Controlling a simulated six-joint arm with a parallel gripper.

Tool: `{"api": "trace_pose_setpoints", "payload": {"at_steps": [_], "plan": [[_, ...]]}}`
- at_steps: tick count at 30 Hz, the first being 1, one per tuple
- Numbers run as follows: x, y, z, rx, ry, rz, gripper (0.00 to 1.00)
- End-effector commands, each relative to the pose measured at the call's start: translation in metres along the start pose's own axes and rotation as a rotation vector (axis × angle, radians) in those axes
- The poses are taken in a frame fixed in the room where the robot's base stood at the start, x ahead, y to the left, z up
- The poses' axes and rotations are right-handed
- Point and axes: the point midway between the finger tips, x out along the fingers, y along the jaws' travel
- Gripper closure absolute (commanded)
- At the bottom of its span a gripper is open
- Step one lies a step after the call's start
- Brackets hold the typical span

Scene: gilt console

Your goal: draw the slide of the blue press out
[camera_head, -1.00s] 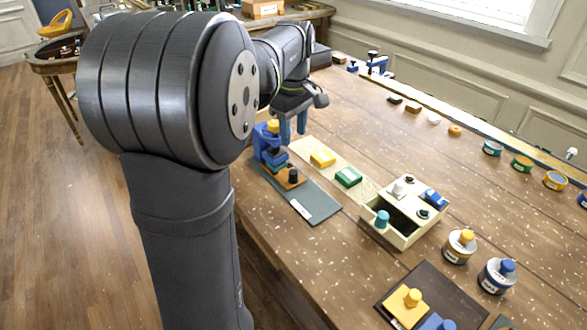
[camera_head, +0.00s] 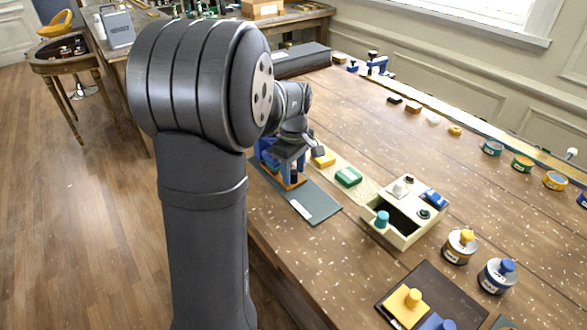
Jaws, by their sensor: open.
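The blue press (camera_head: 264,148) stands on a dark green-grey mat (camera_head: 318,208) at the table's left edge, largely hidden behind my arm and gripper. Only bits of its blue body and of an orange-brown slide (camera_head: 296,185) low on its front show. My gripper (camera_head: 290,174) points down over the slide end of the press, its blue-grey fingers open. The slide's dark knob is hidden by the fingers, so I cannot tell whether they are around it or touching it.
Yellow (camera_head: 323,160) and green (camera_head: 348,177) blocks lie on a pale strip right of the press. A cream box (camera_head: 402,235) with an open compartment and knobs stands farther right. Round tins (camera_head: 459,248) stand beyond it. The mat's front part holds only a white label.

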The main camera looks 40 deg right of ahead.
Motion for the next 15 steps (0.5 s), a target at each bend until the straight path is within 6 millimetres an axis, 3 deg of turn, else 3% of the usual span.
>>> {"api": "trace_pose_setpoints", "payload": {"at_steps": [1,7,15], "plan": [[0.000,0.000,0.000,0.000,0.000,0.000,0.59],[0.000,0.000,0.000,0.000,0.000,0.000,0.98],[0.000,-0.002,0.010,0.003,-0.001,-0.001,1.00]]}}
